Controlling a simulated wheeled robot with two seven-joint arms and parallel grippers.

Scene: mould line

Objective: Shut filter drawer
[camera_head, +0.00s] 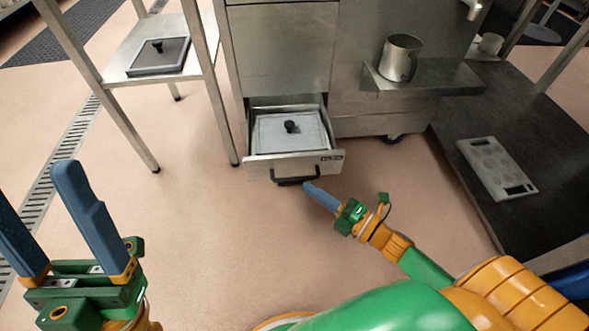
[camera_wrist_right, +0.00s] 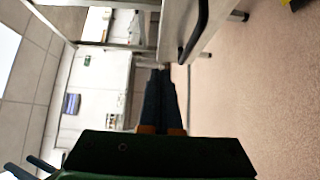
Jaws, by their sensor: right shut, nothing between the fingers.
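The filter drawer (camera_head: 291,163) stands pulled out at the bottom of the steel cabinet. It has a black bar handle on its front and holds a pale filter panel (camera_head: 270,134) with a black knob. My right gripper (camera_head: 306,186) is shut and empty, its blue fingertips close to the right end of the handle; I cannot tell if they touch. In the right wrist view the shut fingers (camera_wrist_right: 160,75) point past the drawer front and its dark handle (camera_wrist_right: 196,35). My left gripper (camera_head: 35,205) is open and empty at the lower left, far from the drawer.
A steel side table (camera_head: 118,71) with a black-knobbed panel stands left of the cabinet. A metal jug (camera_head: 401,58) sits on a shelf (camera_head: 440,79) at right. A grey mould plate (camera_head: 497,168) lies on a dark platform (camera_head: 540,130). Floor before the drawer is clear.

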